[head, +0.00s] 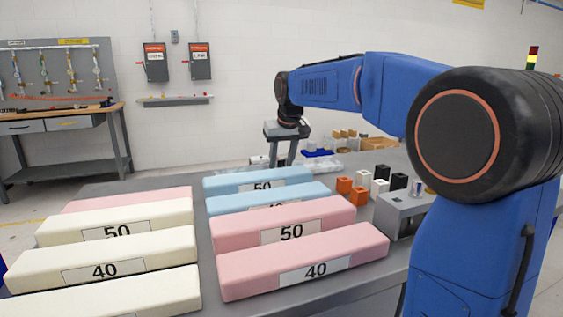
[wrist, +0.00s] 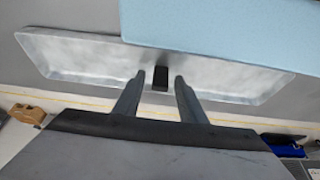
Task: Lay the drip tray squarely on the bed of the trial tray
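A long, shallow, pale grey metal tray (wrist: 90,58), which looks like the drip tray, lies flat in the wrist view. A small black block or grip (wrist: 160,77) stands at its middle. My gripper (wrist: 160,76) is open, with one finger on each side of the black grip and a small gap showing at each. In the head view my gripper (head: 284,160) points down at the far side of the table, behind the blue foam; its fingertips are hard to make out there. I cannot make out the trial tray for certain.
A pale blue foam block (wrist: 230,25) hides part of the metal tray's edge in the wrist view. Blue (head: 258,181), pink (head: 300,268) and cream (head: 110,258) foam blocks crowd the grey table. Small orange, white and black cubes (head: 380,172) stand at the right.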

